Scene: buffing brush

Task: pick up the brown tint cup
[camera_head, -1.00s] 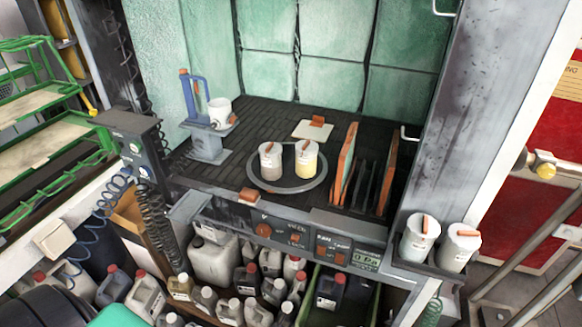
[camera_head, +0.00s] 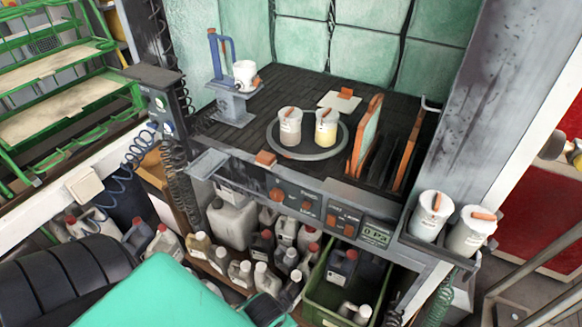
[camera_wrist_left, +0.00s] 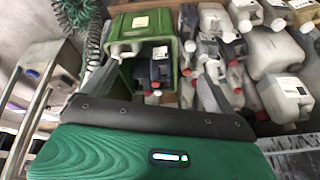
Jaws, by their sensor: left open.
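The brown tint cup (camera_head: 289,131) is a clear cup with greyish-brown contents and an orange piece at its top. It stands upright on the left of a round grey plate (camera_head: 281,153) in the head view. A similar cup with yellow contents (camera_head: 326,135) stands just to its right, with a narrow gap.
A blue stand (camera_head: 233,104) with a white cup (camera_head: 245,74) is left of the plate. Upright orange-edged panels (camera_head: 366,140) stand close on the right. Two pale cups (camera_head: 430,216) (camera_head: 470,232) sit in a holder at the front right. Bottles and a crate (camera_head: 325,303) fill the space below.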

